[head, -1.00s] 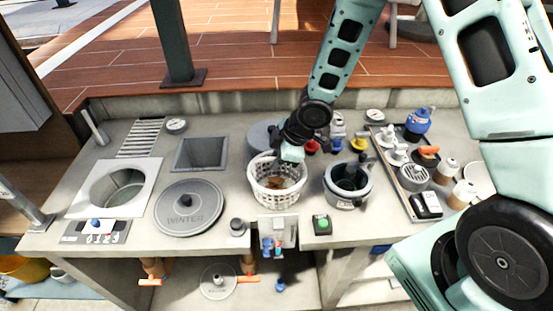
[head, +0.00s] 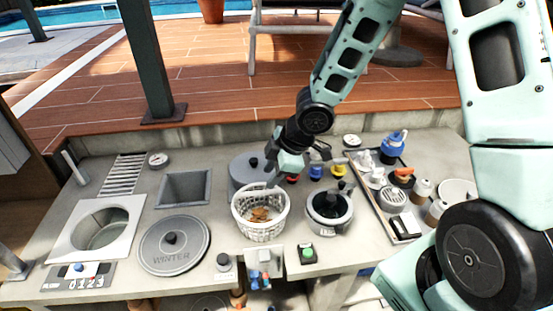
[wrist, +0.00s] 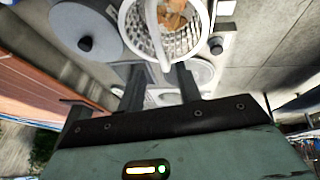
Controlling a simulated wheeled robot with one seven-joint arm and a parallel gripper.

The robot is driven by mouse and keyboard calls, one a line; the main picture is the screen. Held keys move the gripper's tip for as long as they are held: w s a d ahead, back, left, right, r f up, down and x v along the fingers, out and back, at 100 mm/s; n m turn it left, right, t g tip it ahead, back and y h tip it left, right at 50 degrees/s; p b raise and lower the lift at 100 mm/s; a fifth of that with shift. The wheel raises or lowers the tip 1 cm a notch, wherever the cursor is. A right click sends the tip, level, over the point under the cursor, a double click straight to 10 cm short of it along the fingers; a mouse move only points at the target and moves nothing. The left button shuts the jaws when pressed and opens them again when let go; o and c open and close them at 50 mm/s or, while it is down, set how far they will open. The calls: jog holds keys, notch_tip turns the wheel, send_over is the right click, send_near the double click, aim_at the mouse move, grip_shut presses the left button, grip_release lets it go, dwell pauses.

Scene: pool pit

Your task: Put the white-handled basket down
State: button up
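The white-handled basket (head: 262,224), a white slotted basket with brown leaf-like bits inside, sits upright on the grey counter (head: 220,282), between a round WINTER lid and a dark pot. My gripper (head: 277,176) is just behind and above the basket's rim. In the wrist view the two dark fingers (wrist: 158,75) are spread apart, with the basket (wrist: 187,38) beyond their tips. Its white handle (wrist: 152,30) crosses the basket's opening. The fingers look clear of the handle, and no contact shows.
The WINTER lid (head: 174,247) lies left of the basket, and the dark pot (head: 329,208) stands close on its right. A grey round lidded vessel (head: 246,168) is behind it. A valve box (head: 264,262) and green-button box (head: 306,254) are in front. A crowded tray (head: 373,205) is at right.

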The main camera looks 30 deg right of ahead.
jog(key=s+a+r+m+g+h, duration=0.1)
jog(key=s+a+r+m, duration=0.1)
jog(key=s+r, duration=0.3)
jog(key=s+a+r+m+g+h, duration=0.1)
jog(key=s+a+r, duration=0.3)
jog(key=s, duration=0.7)
jog(key=s+a+r+m+g+h+p, duration=0.1)
jog(key=s+a+r+m, duration=0.2)
jog(key=s, duration=0.5)
notch_tip(320, 180, up, 3)
jog(key=shift+s+f+m, duration=0.15)
jog(key=shift+f+m, duration=0.05)
jog(key=shift+m, duration=0.4)
notch_tip(320, 180, down, 11)
jog(key=b, duration=1)
jog(key=shift+r+b, duration=0.15)
jog(key=shift+b, duration=0.2)
